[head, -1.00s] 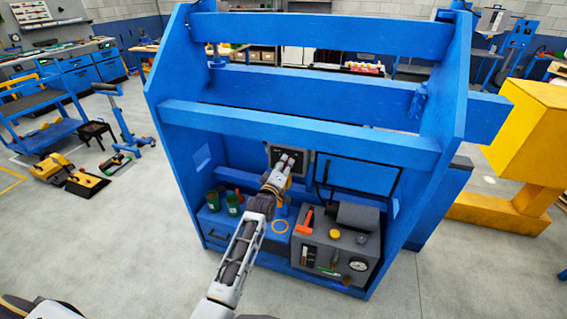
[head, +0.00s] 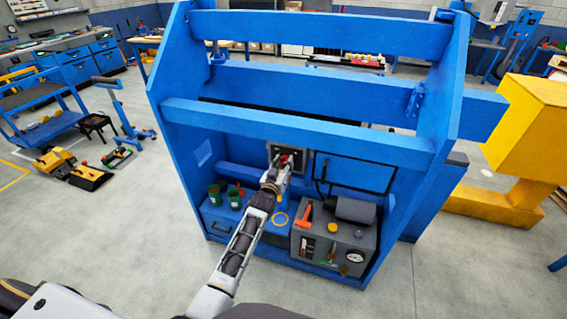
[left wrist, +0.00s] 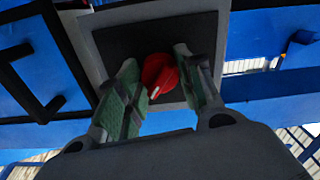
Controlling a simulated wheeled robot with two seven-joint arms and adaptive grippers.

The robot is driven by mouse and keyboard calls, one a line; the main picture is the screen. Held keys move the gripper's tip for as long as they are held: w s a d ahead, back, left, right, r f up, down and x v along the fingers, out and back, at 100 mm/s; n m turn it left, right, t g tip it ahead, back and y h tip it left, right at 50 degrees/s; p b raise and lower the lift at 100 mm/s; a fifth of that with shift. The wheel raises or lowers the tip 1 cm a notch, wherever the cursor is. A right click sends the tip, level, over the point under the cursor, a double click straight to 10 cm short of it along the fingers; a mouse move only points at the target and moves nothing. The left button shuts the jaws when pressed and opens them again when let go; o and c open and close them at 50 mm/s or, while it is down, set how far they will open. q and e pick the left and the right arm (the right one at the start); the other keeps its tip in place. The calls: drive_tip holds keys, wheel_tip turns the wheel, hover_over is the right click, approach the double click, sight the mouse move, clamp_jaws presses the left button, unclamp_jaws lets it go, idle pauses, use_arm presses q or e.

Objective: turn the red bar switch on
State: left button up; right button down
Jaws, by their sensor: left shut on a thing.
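The red bar switch (left wrist: 160,76) sits on a dark square plate (left wrist: 110,40) with a light grey surround, on the blue panel. In the left wrist view it lies between the two green-padded fingers, its bar tilted. My left gripper (left wrist: 163,88) is shut on it. In the head view my left gripper (head: 281,161) reaches the plate at the back of the blue frame and covers much of it. Only a little red of the switch shows there. My right gripper is not in view.
Blue beams (head: 295,128) cross in front of and above the panel. A black pipe runs right of the plate.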

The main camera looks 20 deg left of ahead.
use_arm(q)
drive_tip(key=shift+m, duration=1)
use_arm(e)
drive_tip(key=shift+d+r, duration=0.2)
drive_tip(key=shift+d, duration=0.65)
use_arm(q)
drive_tip(key=o, duration=0.8)
drive_tip(key=shift+o, duration=1.3)
drive_tip(key=s, duration=1.2)
drive_tip(key=shift+a, duration=0.2)
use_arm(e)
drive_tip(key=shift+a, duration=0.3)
